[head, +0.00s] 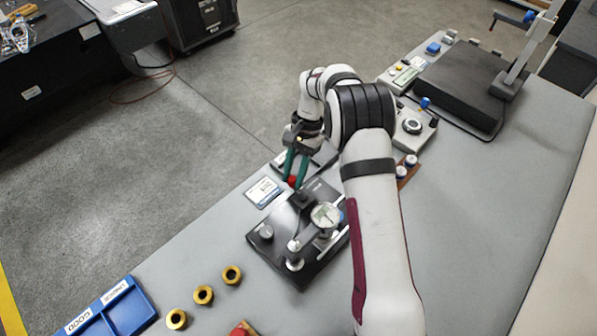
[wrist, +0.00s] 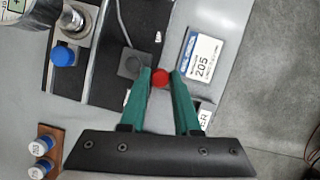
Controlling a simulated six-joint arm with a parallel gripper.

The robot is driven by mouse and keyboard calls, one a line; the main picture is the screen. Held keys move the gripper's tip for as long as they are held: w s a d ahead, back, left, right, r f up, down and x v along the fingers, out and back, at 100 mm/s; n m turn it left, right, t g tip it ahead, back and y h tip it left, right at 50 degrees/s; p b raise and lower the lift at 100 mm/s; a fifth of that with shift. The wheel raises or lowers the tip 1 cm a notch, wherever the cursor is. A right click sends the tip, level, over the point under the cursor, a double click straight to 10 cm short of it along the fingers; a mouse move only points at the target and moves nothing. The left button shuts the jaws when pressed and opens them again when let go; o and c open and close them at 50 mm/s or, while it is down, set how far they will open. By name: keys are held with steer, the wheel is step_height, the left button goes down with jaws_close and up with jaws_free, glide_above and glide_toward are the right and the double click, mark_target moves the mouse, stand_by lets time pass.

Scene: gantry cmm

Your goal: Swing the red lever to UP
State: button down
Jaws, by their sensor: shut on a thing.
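The red lever shows its round red knob at the back edge of the dark gauge fixture (head: 318,262), in the head view. My gripper (head: 297,172) reaches down to it with two green fingers. In the wrist view the red lever's knob (wrist: 160,78) sits between the fingertips of my gripper (wrist: 161,74), which is shut on it. The lever's shaft is hidden below the knob and fingers. I cannot read any UP mark in either view.
A dial gauge (head: 326,215) on a silver post rises from the fixture. A label card (head: 264,192) lies left of the lever. Several brass rings (head: 203,295) and a blue tray (head: 130,308) are at the front left. Blue-topped pieces (wrist: 38,146) stand on a wooden block.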

steer(key=n, duration=0.1)
steer(key=a+n+h, duration=0.1)
steer(key=n, duration=0.1)
steer(key=shift+s+a+n+g, duration=0.1)
steer(key=shift+s+n+g, duration=0.2)
steer(key=shift+s, duration=0.1)
steer(key=n, duration=0.1)
steer(key=s+n+h, duration=0.1)
steer(key=n, duration=0.1)
steer(key=shift+a+n+h, duration=0.3)
steer(key=shift+a, duration=0.1)
steer(key=n, duration=0.1)
steer(key=s+n+h, duration=0.1)
steer(key=n, duration=0.2)
steer(key=shift+s+a+h, duration=0.2)
steer(key=shift+s+h, duration=0.15)
steer(key=shift+h, duration=0.05)
steer(key=shift+s+d+n+h, duration=0.1)
steer(key=shift+s+n+h, duration=0.2)
steer(key=shift+n, duration=0.55)
steer(key=shift+s+n+h, duration=0.2)
steer(key=shift+s+n, duration=0.05)
steer(key=shift+n, duration=0.6)
steer(key=shift+t, duration=0.4)
steer(key=c, duration=0.6)
jaws_free()
steer(key=shift+c, duration=0.2)
steer(key=shift+r, duration=0.1)
